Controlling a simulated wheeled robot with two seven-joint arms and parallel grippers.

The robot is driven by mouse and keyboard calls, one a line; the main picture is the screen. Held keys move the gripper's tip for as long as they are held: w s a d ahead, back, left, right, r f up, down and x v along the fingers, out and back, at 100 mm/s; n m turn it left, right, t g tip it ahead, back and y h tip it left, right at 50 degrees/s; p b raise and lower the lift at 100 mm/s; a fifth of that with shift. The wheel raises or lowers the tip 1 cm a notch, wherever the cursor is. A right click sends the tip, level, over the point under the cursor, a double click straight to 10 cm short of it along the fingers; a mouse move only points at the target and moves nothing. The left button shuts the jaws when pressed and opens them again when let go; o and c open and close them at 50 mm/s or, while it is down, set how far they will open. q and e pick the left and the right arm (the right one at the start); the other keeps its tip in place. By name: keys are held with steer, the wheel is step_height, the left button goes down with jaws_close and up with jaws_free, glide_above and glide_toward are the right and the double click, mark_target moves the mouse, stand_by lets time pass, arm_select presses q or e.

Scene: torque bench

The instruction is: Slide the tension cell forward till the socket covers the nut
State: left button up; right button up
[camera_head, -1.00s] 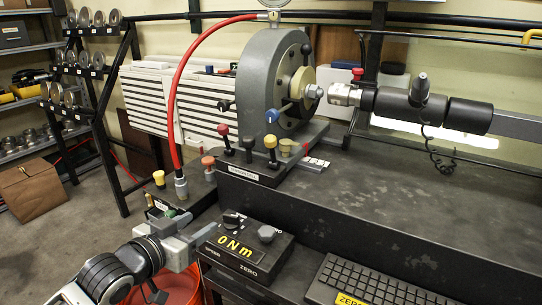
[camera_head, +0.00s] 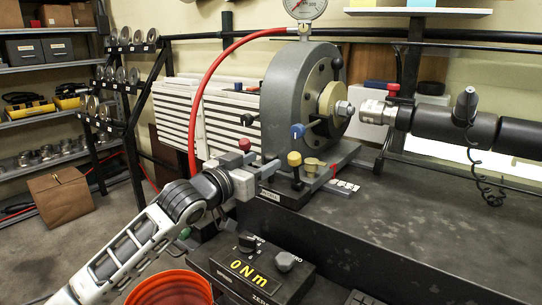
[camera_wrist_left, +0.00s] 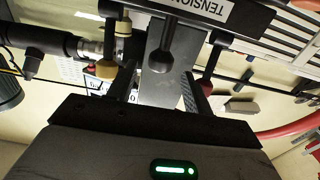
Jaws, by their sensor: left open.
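The tension cell (camera_head: 286,98) is a grey rounded housing on a dark base, with several coloured knobs along its front. Its nut (camera_head: 343,109) points right from the gold hub. The socket (camera_head: 374,111), on the end of a dark horizontal bar, faces the nut across a small gap; they look roughly level. My left gripper (camera_head: 264,168) is open at the front of the cell's base, between the red knob (camera_head: 244,144) and the yellow knob (camera_head: 294,158). In the left wrist view, a black-knobbed lever (camera_wrist_left: 162,61) stands between the open fingers, below the cell's label (camera_wrist_left: 205,10). My right gripper is out of view.
A torque readout box (camera_head: 250,272) showing "0 Nm" sits below my left arm, beside an orange bucket (camera_head: 170,290). The bench top (camera_head: 400,230) right of the cell is mostly clear.

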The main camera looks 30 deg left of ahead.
mark_target(266, 159)
arm_select(q)
steer(key=w, duration=0.3)
steer(key=shift+w+d, duration=0.15)
steer(key=shift+w, duration=0.6)
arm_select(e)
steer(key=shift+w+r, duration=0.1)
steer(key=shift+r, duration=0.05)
arm_select(q)
steer(key=shift+c, duration=0.3)
jaws_close()
steer(key=shift+d+p, duration=0.5)
steer(key=d, duration=0.1)
steer(key=d+p, duration=0.1)
steer(key=d, duration=0.1)
steer(key=d+p, duration=0.1)
steer(key=shift+s+d, duration=0.25)
steer(key=shift+d, duration=0.45)
steer(key=shift+f, duration=0.1)
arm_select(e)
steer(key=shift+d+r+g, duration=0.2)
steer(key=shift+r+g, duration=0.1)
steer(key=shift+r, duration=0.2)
